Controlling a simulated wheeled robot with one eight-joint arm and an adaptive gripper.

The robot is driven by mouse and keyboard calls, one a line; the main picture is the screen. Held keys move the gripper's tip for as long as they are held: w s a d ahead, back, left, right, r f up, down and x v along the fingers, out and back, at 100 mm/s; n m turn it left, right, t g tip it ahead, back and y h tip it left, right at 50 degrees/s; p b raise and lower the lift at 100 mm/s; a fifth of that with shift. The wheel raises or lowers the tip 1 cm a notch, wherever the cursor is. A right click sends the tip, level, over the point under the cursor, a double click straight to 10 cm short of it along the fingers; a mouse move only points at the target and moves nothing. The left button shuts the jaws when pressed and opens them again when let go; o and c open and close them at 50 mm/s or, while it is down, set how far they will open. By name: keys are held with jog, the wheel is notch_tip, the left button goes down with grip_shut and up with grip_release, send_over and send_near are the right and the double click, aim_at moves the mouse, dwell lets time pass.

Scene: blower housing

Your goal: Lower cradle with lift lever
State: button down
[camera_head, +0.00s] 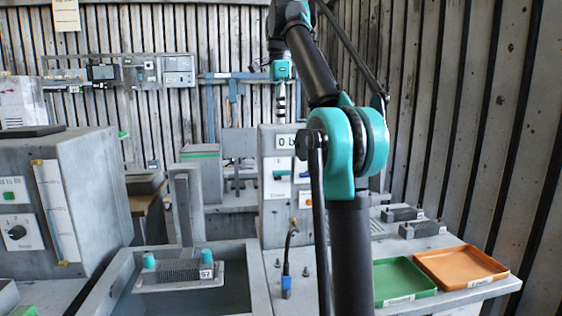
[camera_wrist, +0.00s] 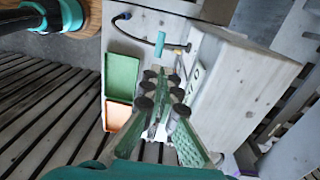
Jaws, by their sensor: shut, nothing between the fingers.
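My gripper (camera_wrist: 166,80) is shut and empty in the wrist view, its dark-padded fingers in front of a pale box (camera_wrist: 240,85). A short teal handle (camera_wrist: 161,44) shows beside that box, beyond the fingertips; I cannot tell whether it is the lift lever. In the head view my arm reaches up and back, and its end hangs above the rear of the bench. A grey plate with a dark ribbed block and two teal knobs (camera_head: 178,273), possibly the cradle, sits in a grey basin (camera_head: 245,287) at the front left. No lever is clearly identifiable.
A grey box with a display (camera_head: 278,142) stands behind my arm. A dark cable with a blue end (camera_head: 287,284) rises in front of it. A green tray (camera_head: 402,280) and an orange tray (camera_head: 461,267) lie at right. A control cabinet (camera_head: 95,190) stands at left.

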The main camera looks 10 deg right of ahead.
jog(key=f, duration=0.9)
jog(key=s+f, duration=0.1)
jog(key=f, duration=0.3)
jog(key=shift+f, duration=0.15)
